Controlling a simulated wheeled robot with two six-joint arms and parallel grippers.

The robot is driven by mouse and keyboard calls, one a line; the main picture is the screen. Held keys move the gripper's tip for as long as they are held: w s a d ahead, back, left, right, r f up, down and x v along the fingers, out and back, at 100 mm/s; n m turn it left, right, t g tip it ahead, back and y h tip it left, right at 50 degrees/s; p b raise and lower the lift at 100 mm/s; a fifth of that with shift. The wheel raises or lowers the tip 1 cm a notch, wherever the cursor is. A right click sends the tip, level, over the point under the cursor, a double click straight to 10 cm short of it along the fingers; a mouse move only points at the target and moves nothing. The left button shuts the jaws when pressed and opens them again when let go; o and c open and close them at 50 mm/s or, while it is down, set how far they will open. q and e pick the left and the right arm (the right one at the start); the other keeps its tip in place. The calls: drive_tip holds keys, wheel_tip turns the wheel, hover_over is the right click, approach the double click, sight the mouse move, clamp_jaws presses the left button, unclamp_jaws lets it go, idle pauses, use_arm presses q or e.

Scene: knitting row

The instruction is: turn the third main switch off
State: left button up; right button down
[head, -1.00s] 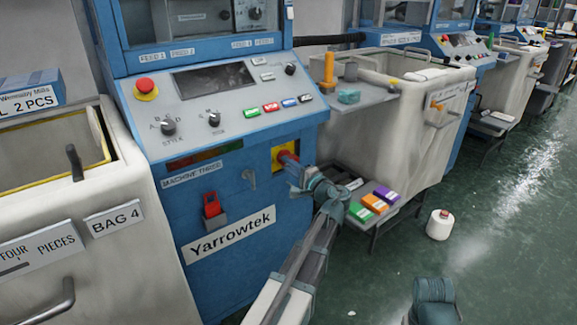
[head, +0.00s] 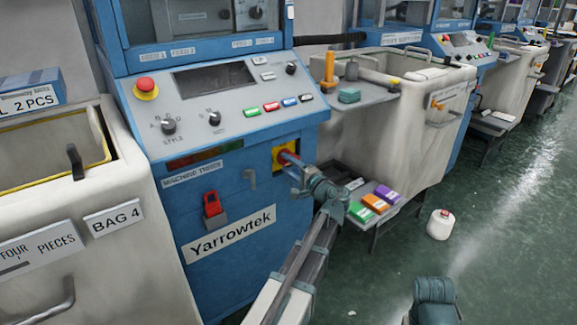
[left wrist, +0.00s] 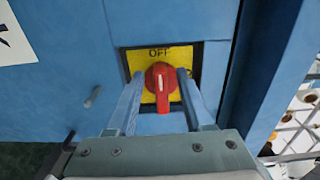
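The third machine's main switch is a red rotary knob (head: 287,157) on a yellow plate, on the blue front marked MACHINE THREE. In the left wrist view the red knob (left wrist: 160,82) shows close up, its handle with a white line pointing down, away from the word OFF at the top of the yellow plate (left wrist: 160,54). My left gripper (head: 294,168) is at the switch. In the left wrist view its two fingers (left wrist: 160,76) stand apart on either side of the knob, with gaps beside the narrow handle.
A red padlock-like part (head: 212,205) and a small hook (head: 249,178) are on the panel left of the switch. A low shelf with coloured boxes (head: 375,203) and a white yarn cone (head: 440,224) are to the right. Green floor (head: 500,260) is open beyond.

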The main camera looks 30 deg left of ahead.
use_arm(q)
drive_tip(key=shift+d, duration=0.1)
drive_tip(key=v, duration=1.3)
drive_tip(key=shift+d, duration=0.3)
drive_tip(key=shift+s, duration=0.15)
drive_tip(key=s+d+f+n+g+h, duration=0.1)
drive_tip(key=s+d+f+g+h, duration=0.1)
drive_tip(key=s+d+f+h, duration=0.45)
drive_tip(key=s+d+f+g+h, duration=0.2)
drive_tip(key=s+d+f, duration=0.15)
drive_tip(key=f, duration=0.55)
drive_tip(key=s+d+f+g+h, duration=0.1)
drive_tip(key=s+d+f+h, duration=0.2)
drive_tip(key=s+d, duration=0.3)
drive_tip(key=s+d+f+g+h, duration=0.2)
drive_tip(key=s+d+f+h, duration=0.1)
drive_tip(key=d, duration=0.4)
wheel_tip(320, 180, up, 35)
drive_tip(key=d+p, duration=0.1)
drive_tip(key=p, duration=3.4)
drive_tip(key=shift+s+d+h+p, duration=0.25)
drive_tip(key=shift+s+h+p, duration=0.05)
drive_tip(key=shift+s+h, duration=0.2)
